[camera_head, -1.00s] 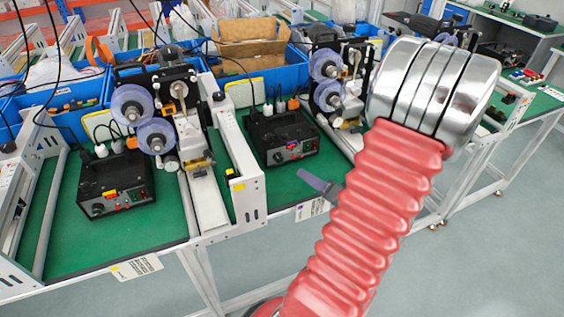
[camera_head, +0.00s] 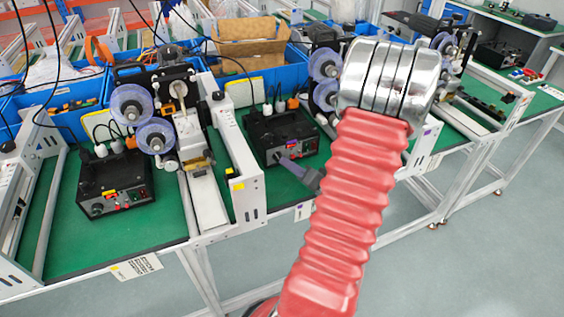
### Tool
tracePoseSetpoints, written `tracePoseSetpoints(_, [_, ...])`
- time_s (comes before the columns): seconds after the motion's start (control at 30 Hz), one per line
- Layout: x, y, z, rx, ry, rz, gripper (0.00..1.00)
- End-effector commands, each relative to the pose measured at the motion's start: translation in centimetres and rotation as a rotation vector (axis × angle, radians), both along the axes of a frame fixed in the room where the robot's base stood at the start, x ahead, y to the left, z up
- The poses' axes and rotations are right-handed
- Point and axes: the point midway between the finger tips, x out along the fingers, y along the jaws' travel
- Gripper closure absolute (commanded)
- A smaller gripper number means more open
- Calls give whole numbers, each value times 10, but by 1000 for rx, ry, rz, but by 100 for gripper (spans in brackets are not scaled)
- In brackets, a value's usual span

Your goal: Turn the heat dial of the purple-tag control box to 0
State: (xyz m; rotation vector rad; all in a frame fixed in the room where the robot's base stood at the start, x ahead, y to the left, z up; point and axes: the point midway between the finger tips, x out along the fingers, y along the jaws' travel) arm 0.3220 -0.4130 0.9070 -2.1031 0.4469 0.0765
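The black control box (camera_head: 280,132) in the middle has a small purplish tag and a red display on its front face, so it seems to be the purple-tag one. Its heat dial is too small to make out and may be covered by my gripper. My gripper (camera_head: 284,162), a grey-purple finger, sticks out left from behind my red arm. Its tip is in front of the lower part of that box's front panel; I cannot tell whether it touches. Only one side of the fingers shows, so the opening between them is hidden. My wrist is behind the arm.
A second black control box (camera_head: 115,184) with a yellow tag stands on the green mat at left. A white rail frame (camera_head: 240,165) separates the two bays. Blue bins (camera_head: 235,68) stand behind.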

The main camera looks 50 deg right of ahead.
Motion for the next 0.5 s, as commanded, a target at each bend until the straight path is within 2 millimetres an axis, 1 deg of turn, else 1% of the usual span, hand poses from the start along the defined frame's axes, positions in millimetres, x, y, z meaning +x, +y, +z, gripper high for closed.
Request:
tracePoseSetpoints(0.03, [7,-2,-2,0,0,3,70])
tracePoseSetpoints(0.3, [37,-11,-9,-1,0,2,70])
tracePoseSetpoints(0.5, [47,-15,-12,0,0,-1,70])
